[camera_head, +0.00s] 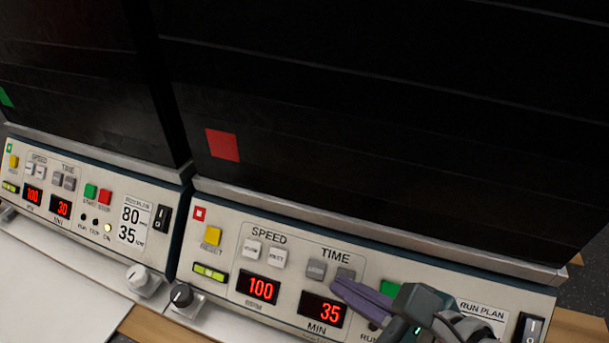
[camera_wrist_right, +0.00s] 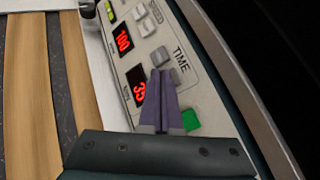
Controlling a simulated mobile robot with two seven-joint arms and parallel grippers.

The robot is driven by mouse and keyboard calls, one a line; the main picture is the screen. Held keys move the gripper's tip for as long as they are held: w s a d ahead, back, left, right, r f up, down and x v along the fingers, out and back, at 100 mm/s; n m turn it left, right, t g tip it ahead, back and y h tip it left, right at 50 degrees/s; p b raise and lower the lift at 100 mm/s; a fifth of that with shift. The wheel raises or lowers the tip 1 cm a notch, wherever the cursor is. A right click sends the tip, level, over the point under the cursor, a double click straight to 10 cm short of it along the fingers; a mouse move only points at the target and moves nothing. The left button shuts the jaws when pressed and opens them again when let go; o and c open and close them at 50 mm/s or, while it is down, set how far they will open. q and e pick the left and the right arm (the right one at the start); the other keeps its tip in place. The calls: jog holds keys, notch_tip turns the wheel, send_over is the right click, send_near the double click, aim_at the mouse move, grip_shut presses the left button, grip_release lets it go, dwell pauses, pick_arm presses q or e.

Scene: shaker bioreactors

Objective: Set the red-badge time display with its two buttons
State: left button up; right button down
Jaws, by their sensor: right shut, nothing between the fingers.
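The red-badge unit carries a small red badge (camera_head: 199,213) on its panel and a red square on its dark front. Its time display (camera_head: 323,309) reads 35 in red above "MIN". Two grey time buttons, the left one (camera_head: 316,269) and the right one (camera_head: 346,274), sit under the word TIME. My right gripper (camera_head: 338,287) is shut and empty, its purple fingertips just at the lower edge of the right button. In the wrist view the fingertips (camera_wrist_right: 160,74) lie between the time display (camera_wrist_right: 136,86) and the buttons; contact cannot be told. My left gripper is out of view.
The speed display (camera_head: 258,288) reads 100, below two pale speed buttons. A yellow button (camera_head: 212,235), a green button (camera_head: 390,287) and a dark knob (camera_head: 181,295) are nearby. My right gripper partly hides the run plan card (camera_head: 482,311). A green-badge unit (camera_head: 85,200) stands left.

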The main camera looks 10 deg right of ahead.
dwell(0.5)
jog(key=shift+w+d+f, duration=0.15)
jog(key=shift+w+f, duration=0.1)
jog(key=shift+f, duration=0.05)
dwell(0.6)
jog(key=shift+s+a+r+p, duration=0.2)
jog(key=shift+s+r+p, duration=0.1)
jog(key=shift+r+p, duration=0.3)
jog(key=shift+s+a, duration=0.1)
jog(key=shift+s, duration=0.05)
